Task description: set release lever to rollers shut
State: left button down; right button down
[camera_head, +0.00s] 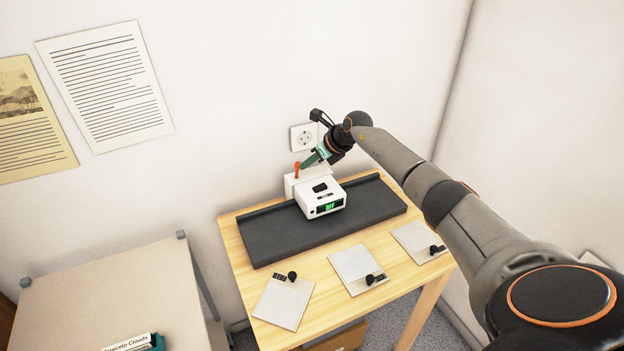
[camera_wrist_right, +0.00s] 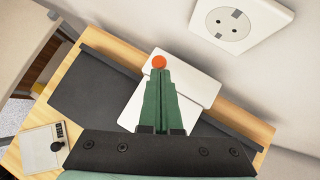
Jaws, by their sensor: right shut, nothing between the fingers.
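A white machine (camera_head: 311,208) with a small green-lit display (camera_head: 329,206) stands on a dark mat on the wooden table. An orange-tipped lever (camera_head: 297,169) stands up at its rear left; the orange tip also shows in the right wrist view (camera_wrist_right: 159,62). My right gripper (camera_head: 306,163) is shut and empty, with its green fingertips right beside the lever's tip. In the right wrist view the shut fingers (camera_wrist_right: 159,78) end just at the orange tip; I cannot tell whether they touch it. The lever's lower part is hidden there. My left gripper is not in view.
A wall socket (camera_head: 304,137) is close behind my right wrist. The dark mat (camera_head: 268,243) lies under the machine. Several pale plates with black knobs, one at the left (camera_head: 283,302), lie along the table's front. A beige table (camera_head: 100,295) stands at the left.

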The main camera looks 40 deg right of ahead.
jog(key=shift+w+r+g, duration=0.1)
jog(key=shift+w+g, duration=0.2)
jog(key=shift+g, duration=0.1)
jog(key=shift+w, duration=0.1)
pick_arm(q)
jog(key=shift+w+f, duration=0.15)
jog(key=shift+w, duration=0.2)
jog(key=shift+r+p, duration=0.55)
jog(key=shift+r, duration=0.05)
pick_arm(e)
jog(key=shift+r, duration=0.8)
jog(key=shift+d, duration=0.1)
